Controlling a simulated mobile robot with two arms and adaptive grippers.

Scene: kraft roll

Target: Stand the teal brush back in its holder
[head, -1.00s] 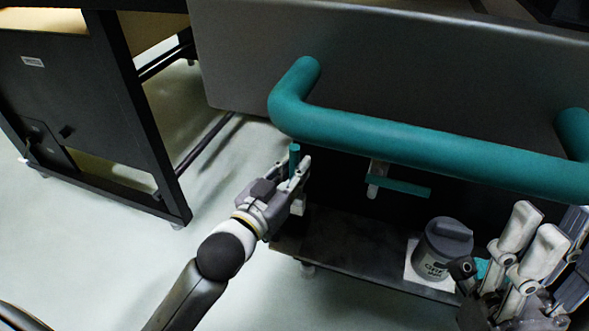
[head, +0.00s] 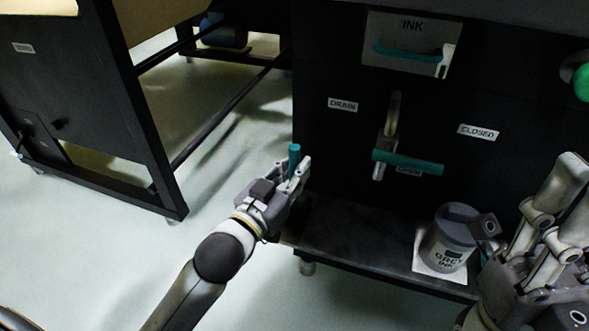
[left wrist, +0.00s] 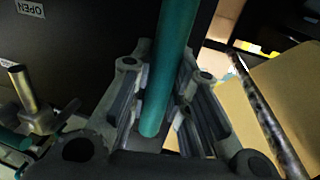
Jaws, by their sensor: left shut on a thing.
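My left gripper (head: 298,172) is shut on a teal rod-like thing (head: 294,154), apparently the brush's handle. It stands nearly upright between the fingers, beside the left edge of a dark cabinet. In the left wrist view the teal rod (left wrist: 168,70) runs up between the finger pads; its far end is out of frame. No bristles are visible, and I cannot make out a brush holder. My right gripper (head: 530,225) is at the lower right beside a grey tin; how far its jaws are apart is unclear.
The cabinet front (head: 340,150) carries a teal-handled valve lever (head: 408,162) and an INK compartment (head: 410,35) with a teal bar. A green knob (head: 582,84) is at the right. The grey ink tin (head: 452,238) stands on white paper on a low shelf (head: 350,240). Floor is open at left.

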